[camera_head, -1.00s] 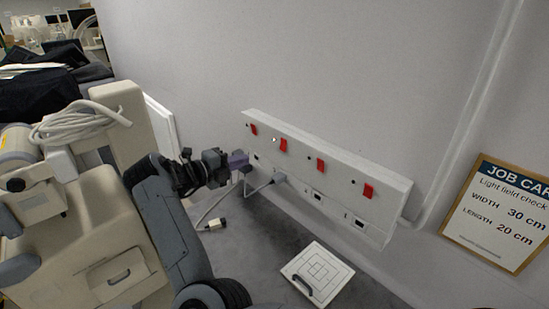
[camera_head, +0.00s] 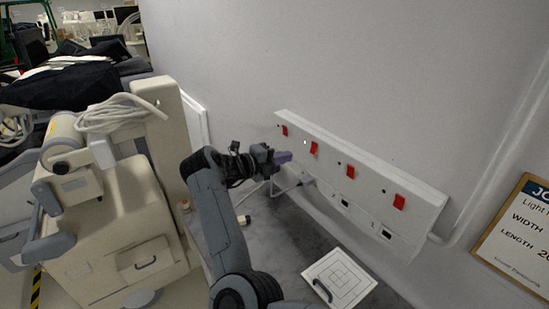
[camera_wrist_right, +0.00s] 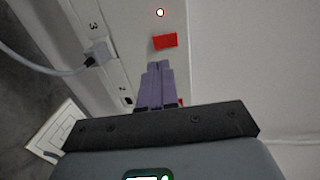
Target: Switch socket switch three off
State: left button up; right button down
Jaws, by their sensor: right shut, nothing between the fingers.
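The white socket panel (camera_head: 365,183) runs along the wall with several red switches. The second switch from the left (camera_head: 314,148) has a lit indicator beside it. In the wrist view this red switch (camera_wrist_right: 164,41) is just ahead of my fingertips, with a glowing light above it and a number 3 nearby. A grey plug (camera_head: 307,181) sits in the socket below it. My right gripper (camera_head: 287,157) is shut and empty, its purple fingers (camera_wrist_right: 157,65) close to the panel; I cannot tell whether they touch it. Another red switch (camera_wrist_right: 181,102) is mostly hidden by the gripper. My left gripper is out of view.
A beige machine (camera_head: 140,225) with coiled cable stands at left. A white plate with a grid and handle (camera_head: 341,279) lies on the grey surface below the panel. A job card board (camera_head: 518,235) is at right. A loose cable connector (camera_head: 244,220) lies below the gripper.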

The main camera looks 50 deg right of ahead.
aim_at(312, 150)
jog(key=p+x, duration=0.1)
jog(key=x, duration=0.6)
jog(key=shift+r, duration=0.1)
jog(key=shift+x, duration=0.8)
